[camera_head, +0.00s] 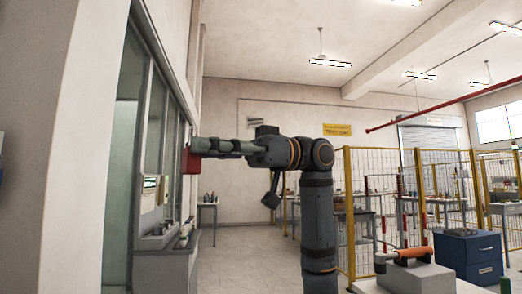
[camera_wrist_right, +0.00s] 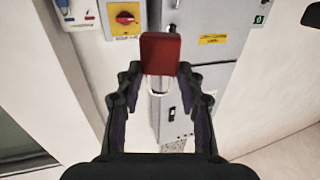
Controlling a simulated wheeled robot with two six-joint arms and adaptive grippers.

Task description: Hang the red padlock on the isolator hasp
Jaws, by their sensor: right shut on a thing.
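The red padlock (camera_wrist_right: 160,53) is between the fingertips of my right gripper (camera_wrist_right: 160,72) in the right wrist view. Its pale shackle (camera_wrist_right: 160,88) hangs toward the bottom of that picture. My right gripper is shut on the padlock. In the head view my right gripper (camera_head: 200,147) points left, with the red padlock (camera_head: 189,162) at its tip. A yellow isolator plate with a red rotary knob (camera_wrist_right: 124,18) is beyond and left of the padlock in the wrist view. I cannot make out the hasp. My left gripper is not in view.
A grey cabinet (camera_wrist_right: 212,75) with a yellow label stands behind the padlock. A windowed wall (camera_head: 150,110) runs along the left. Yellow mesh fencing (camera_head: 380,185) stands behind.

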